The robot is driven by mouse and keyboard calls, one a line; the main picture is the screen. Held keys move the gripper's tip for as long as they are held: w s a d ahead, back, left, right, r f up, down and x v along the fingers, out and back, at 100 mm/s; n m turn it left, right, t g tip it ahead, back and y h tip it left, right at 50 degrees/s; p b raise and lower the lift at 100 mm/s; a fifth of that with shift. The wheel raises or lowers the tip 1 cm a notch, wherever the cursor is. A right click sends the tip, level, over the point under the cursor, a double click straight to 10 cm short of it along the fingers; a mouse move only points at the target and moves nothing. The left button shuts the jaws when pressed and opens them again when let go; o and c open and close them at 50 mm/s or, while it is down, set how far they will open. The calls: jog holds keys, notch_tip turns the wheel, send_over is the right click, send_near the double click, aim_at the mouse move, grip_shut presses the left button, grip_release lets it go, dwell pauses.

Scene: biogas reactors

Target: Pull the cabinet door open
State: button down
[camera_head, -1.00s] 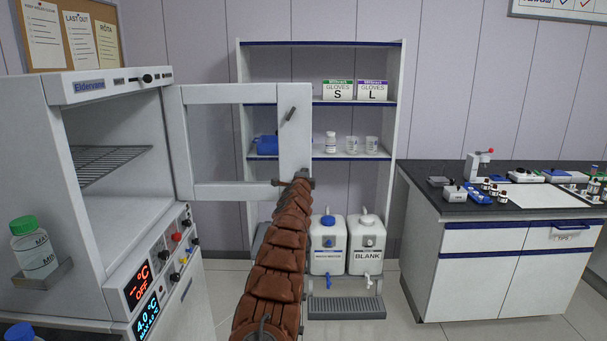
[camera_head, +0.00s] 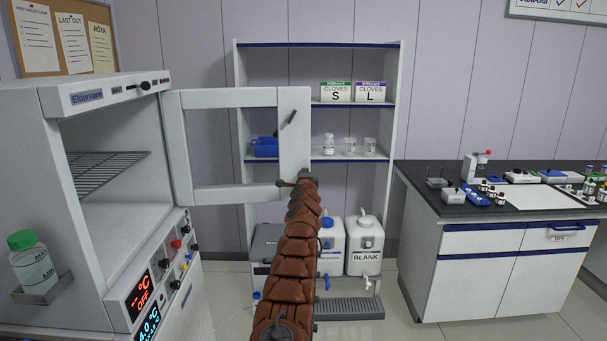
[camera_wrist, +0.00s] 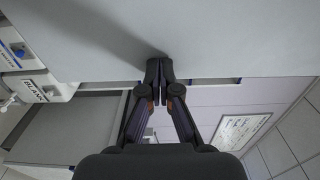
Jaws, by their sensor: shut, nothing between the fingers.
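The cabinet door (camera_head: 295,150), a white frame around a window with a dark handle, stands wide open in the head view. It is hinged at the right side of the white cabinet (camera_head: 85,95), whose inside with a wire shelf shows. My gripper (camera_head: 298,182) is at the door's lower free corner, mostly hidden by my brown arm. In the wrist view my gripper (camera_wrist: 160,72) is shut and empty, its fingertips together in front of a large pale grey surface. Contact with the door cannot be told.
A shelf unit (camera_head: 393,120) stands behind the door with glove boxes, bottles and white canisters (camera_head: 364,243). A lab bench (camera_head: 500,240) with small instruments stands at right. A green-capped bottle (camera_head: 33,265) sits on the cabinet's side.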

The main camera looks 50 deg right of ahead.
jog(key=shift+w+d+t+p, duration=0.3)
jog(key=shift+w+d+p, duration=0.15)
jog(key=shift+w+d, duration=0.3)
jog(key=shift+s, duration=0.1)
jog(key=shift+f+b, duration=0.1)
jog(key=shift+b, duration=0.55)
